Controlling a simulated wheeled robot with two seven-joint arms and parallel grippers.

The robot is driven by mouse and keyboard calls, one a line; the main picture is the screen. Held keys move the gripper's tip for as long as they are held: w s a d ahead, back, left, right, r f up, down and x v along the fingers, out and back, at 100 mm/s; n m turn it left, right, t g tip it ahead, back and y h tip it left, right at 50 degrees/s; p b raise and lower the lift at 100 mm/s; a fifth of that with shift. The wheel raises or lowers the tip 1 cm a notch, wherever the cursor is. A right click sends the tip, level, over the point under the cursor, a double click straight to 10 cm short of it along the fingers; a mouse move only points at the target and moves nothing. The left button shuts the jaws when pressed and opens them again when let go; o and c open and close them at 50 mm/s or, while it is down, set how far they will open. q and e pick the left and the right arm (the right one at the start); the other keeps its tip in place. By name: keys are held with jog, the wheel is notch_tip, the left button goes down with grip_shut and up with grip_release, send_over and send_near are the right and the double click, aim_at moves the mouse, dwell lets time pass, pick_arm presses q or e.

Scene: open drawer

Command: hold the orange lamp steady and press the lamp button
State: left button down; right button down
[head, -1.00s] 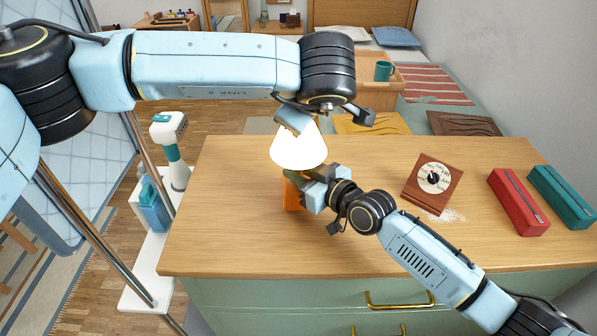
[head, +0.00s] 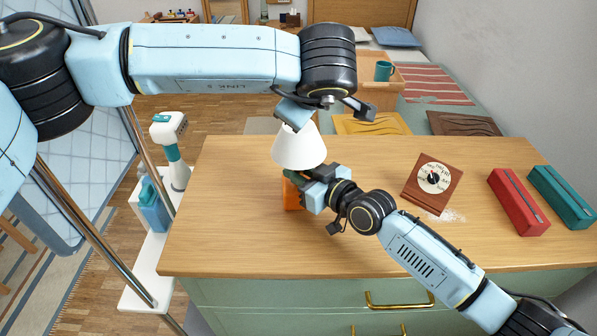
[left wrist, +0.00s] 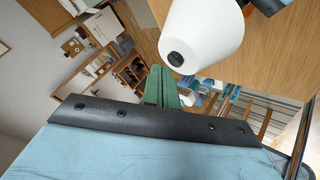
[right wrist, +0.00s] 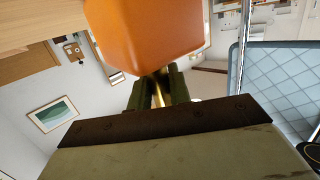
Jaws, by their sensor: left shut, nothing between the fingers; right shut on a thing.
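The lamp has a white cone shade (head: 298,150) and an orange base (head: 292,195), and stands upright on the wooden counter. The shade is unlit. In the left wrist view the shade (left wrist: 202,35) shows a dark round button (left wrist: 175,58) on its top. My left gripper (left wrist: 163,85) is shut and empty, with its fingertips close to the shade top but apart from the button. My right gripper (head: 292,178) is shut on the lamp just above the orange base. In the right wrist view the orange base (right wrist: 150,35) lies just past the fingers (right wrist: 160,85).
A brown dial timer (head: 432,184) stands to the right on the counter (head: 240,240), beside some white powder. A red box (head: 518,202) and a teal box (head: 562,196) lie at the right end. The counter's front and left are clear.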

pick_arm(q)
jog(key=shift+r, duration=0.1)
pick_arm(e)
jog(key=c, duration=1.2)
grip_release()
pick_arm(q)
notch_tip(320, 180, up, 6)
jog(key=shift+f, duration=0.1)
pick_arm(e)
jog(key=shift+s+d, duration=0.1)
jog(key=v, duration=1.1)
jog(key=shift+s+d, duration=0.25)
jog(key=shift+s, duration=0.05)
